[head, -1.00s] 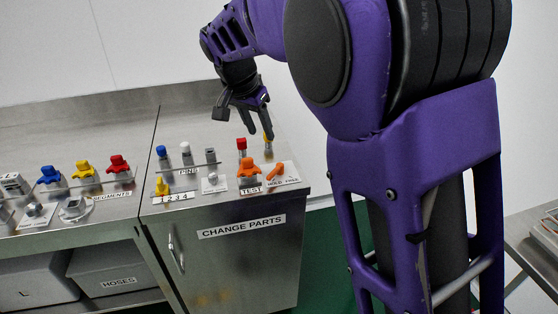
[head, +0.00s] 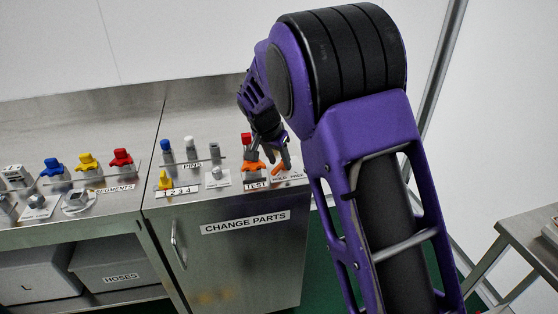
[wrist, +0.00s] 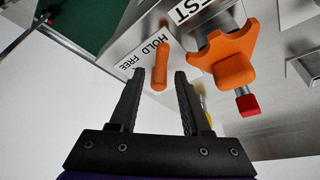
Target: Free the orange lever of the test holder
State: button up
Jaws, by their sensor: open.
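The orange lever (wrist: 161,68) sits on a white plate marked HOLD and FREE (wrist: 132,62). In the wrist view it lies between and just beyond my open fingertips (wrist: 160,75); I see no clear contact. In the head view my gripper (head: 271,158) is over the right end of the cabinet top and partly covers the lever (head: 280,170). The test holder (wrist: 228,58) has an orange lobed knob and a red-tipped pin (wrist: 248,103). It stands beside the lever, by the TEST label (wrist: 192,8). Which word the lever points to is hard to tell.
To the left on the cabinet top (head: 228,197) stand a yellow knob (head: 165,180), several pins behind it, and blue, yellow and red knobs (head: 121,157). The cabinet's right edge is close to the lever. A separate metal table (head: 530,225) stands at far right.

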grip_shut()
jog(key=shift+d+n, duration=0.1)
jog(key=shift+n, duration=0.2)
dwell(0.3)
jog(key=n, duration=0.1)
jog(key=n+y, duration=0.1)
jog(key=shift+s+d+n, duration=0.15)
jog(key=shift+d+n, duration=0.15)
jog(key=shift+d, duration=0.1)
jog(key=n+y, duration=0.1)
jog(key=n, duration=0.1)
jog(key=d+n+y+p, duration=0.1)
jog(key=n, duration=0.1)
jog(key=shift+d+r+t, duration=0.15)
jog(key=shift+d+t, duration=0.05)
jog(key=shift+t, duration=0.2)
jog(key=n+p, duration=0.1)
jog(key=n, duration=0.1)
jog(key=d+n+y+p, duration=0.1)
jog(key=n+p, duration=0.1)
jog(key=n, duration=0.1)
jog(key=shift+w+g+y, duration=0.2)
jog(key=shift+g+y, duration=0.1)
jog(key=n, duration=0.1)
jog(key=n+g+y+p, duration=0.1)
jog(key=n, duration=0.1)
jog(key=w+n+p, duration=0.1)
jog(key=shift+d+n, duration=0.3)
jog(key=shift+d, duration=0.1)
jog(key=shift+g, duration=0.3)
